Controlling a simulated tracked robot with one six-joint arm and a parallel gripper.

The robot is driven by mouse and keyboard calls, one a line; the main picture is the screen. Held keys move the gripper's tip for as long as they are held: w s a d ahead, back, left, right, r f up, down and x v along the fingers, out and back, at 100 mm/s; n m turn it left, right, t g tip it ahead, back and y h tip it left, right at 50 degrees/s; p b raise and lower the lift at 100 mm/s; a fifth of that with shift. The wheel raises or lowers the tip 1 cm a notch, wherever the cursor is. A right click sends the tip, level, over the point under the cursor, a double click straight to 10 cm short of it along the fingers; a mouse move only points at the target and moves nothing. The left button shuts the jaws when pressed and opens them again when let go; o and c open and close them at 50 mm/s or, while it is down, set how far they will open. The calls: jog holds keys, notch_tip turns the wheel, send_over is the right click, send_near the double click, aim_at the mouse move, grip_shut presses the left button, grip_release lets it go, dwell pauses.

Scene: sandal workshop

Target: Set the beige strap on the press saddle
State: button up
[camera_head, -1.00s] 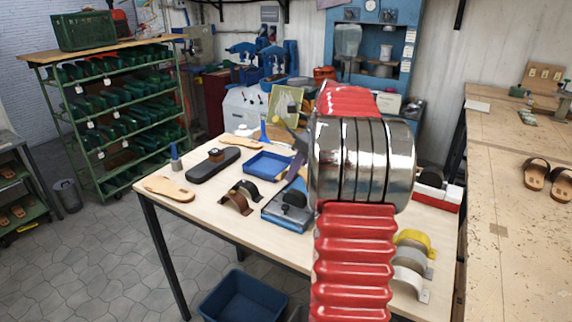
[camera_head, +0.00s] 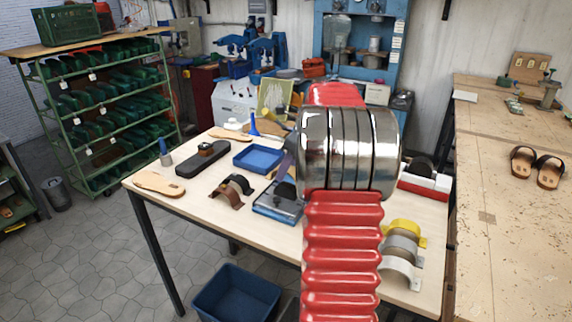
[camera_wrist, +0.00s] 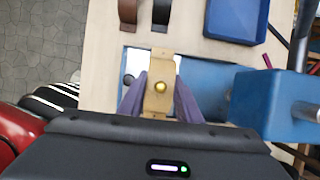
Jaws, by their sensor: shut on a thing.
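The beige strap (camera_wrist: 158,70) shows in the wrist view, with a round brass stud on it. My gripper (camera_wrist: 160,96) is shut on it, with one purple finger on each side. The strap is over the blue press (camera_wrist: 213,76); I cannot tell whether it touches the press. In the head view the blue press (camera_head: 272,208) stands on the table, with a dark rounded saddle (camera_head: 286,190) on it. The saddle is not clear in the wrist view.
A brown strap (camera_head: 226,199) and a black strap (camera_head: 243,182) lie left of the press. A blue tray (camera_head: 258,158) is behind it. Yellow (camera_head: 407,227), grey (camera_head: 404,243) and white (camera_head: 401,262) straps stand at the table's right. A blue bin (camera_head: 237,297) is below.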

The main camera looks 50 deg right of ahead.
aim_at(285, 184)
jog(key=shift+f, duration=2.55)
jog(key=shift+f, duration=0.25)
jog(key=o, duration=1.1)
jog(key=shift+o, duration=0.4)
jog(key=shift+o, duration=1.4)
jog(key=shift+a+r, duration=0.1)
jog(key=shift+c, duration=0.4)
